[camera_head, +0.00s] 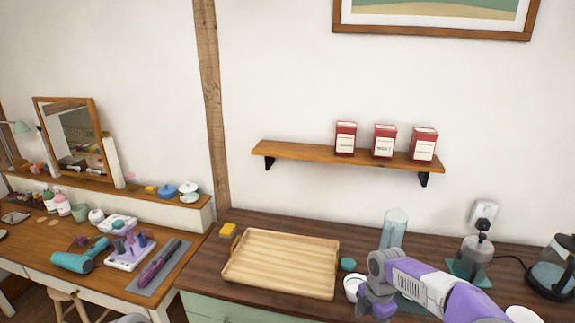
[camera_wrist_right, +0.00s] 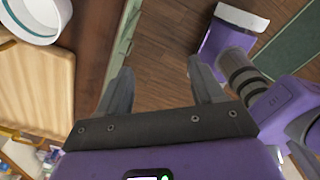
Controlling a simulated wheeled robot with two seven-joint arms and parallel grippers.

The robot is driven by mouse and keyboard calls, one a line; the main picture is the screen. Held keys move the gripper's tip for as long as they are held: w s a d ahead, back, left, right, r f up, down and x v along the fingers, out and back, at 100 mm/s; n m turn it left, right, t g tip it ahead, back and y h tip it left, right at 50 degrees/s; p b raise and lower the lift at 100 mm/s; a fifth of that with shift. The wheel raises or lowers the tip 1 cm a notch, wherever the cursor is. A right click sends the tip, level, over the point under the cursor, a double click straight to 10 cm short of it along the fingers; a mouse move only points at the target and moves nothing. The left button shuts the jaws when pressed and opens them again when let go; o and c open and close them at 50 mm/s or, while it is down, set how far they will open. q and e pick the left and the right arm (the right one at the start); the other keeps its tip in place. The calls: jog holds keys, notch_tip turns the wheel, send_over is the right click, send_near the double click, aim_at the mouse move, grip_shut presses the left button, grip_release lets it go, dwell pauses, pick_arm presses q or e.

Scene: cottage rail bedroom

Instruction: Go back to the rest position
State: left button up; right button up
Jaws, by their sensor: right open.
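My right arm comes in from the lower right of the head view, in front of the dark wooden counter (camera_head: 262,222). Its fingers are not clear there. In the right wrist view my right gripper (camera_wrist_right: 160,78) is open, with nothing between its two grey fingers. It hangs over the counter's front edge, with the wooden floor (camera_wrist_right: 168,50) behind the fingers. My left gripper is not in view.
A wooden tray (camera_head: 280,262) lies on the counter. A white bowl (camera_head: 352,286) and a small teal lid (camera_head: 348,264) are beside my right arm. A shelf (camera_head: 300,152) holds red boxes (camera_head: 385,141).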

jog(key=s+a+f+m+y, duration=0.25)
jog(key=a+f+m, duration=0.2)
jog(key=f, duration=0.45)
jog(key=s+a+f+m+y, duration=0.1)
jog(key=s+a+f+m, duration=0.4)
jog(key=f, duration=0.4)
jog(key=s+a+f+m, duration=0.1)
jog(key=s+f+m, duration=0.3)
jog(key=s+m, duration=0.3)
jog(key=s+a+f+m, duration=0.1)
jog(key=s+f+m, duration=0.4)
jog(key=s+m, duration=0.3)
jog(key=shift+m+t, duration=0.3)
jog(key=shift+m, duration=0.25)
